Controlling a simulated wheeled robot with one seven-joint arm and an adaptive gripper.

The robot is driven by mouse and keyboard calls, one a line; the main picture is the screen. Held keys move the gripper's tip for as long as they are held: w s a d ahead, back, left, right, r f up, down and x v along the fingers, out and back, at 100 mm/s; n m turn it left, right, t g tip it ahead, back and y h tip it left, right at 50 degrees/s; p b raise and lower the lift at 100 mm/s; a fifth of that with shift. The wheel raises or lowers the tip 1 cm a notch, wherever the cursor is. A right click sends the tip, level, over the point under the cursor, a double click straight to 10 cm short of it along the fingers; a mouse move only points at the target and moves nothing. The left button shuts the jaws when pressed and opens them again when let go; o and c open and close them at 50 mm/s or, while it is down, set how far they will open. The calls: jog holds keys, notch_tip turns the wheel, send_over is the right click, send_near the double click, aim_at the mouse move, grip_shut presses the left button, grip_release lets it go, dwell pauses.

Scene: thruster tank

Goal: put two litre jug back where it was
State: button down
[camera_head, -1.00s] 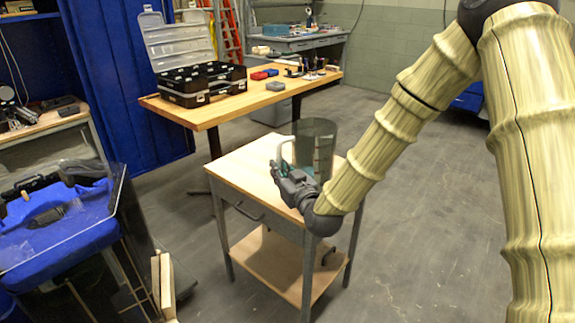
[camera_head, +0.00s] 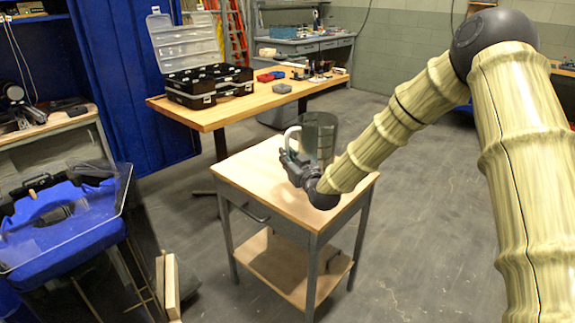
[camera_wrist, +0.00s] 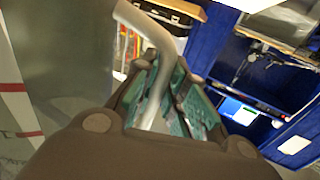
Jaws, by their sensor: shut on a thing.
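The two litre jug (camera_head: 319,136) is a dark, see-through cylinder with a pale handle (camera_head: 289,139) on its left side. It is upright over the far part of the small wood-topped table; whether its base touches the top is hidden behind my gripper and arm. My gripper (camera_head: 292,160) is shut on the handle. In the wrist view the jug's wall (camera_wrist: 70,65) fills the left, and the handle (camera_wrist: 163,75) runs down between the green finger pads of my gripper (camera_wrist: 170,100).
The small table (camera_head: 240,175) has bare wood at its left and front, with a lower shelf (camera_head: 285,268). Behind it a long workbench (camera_head: 215,115) bears an open black case (camera_head: 205,85) and small items. A blue case (camera_head: 60,220) stands at the left. Floor at right is clear.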

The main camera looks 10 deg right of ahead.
jog(key=shift+f, duration=1.45)
jog(key=c, duration=1.5)
grip_release()
jog(key=shift+o, duration=0.2)
jog(key=shift+r, duration=0.2)
jog(key=v, duration=1.2)
jog(key=shift+s+f, duration=0.1)
jog(key=shift+f, duration=0.05)
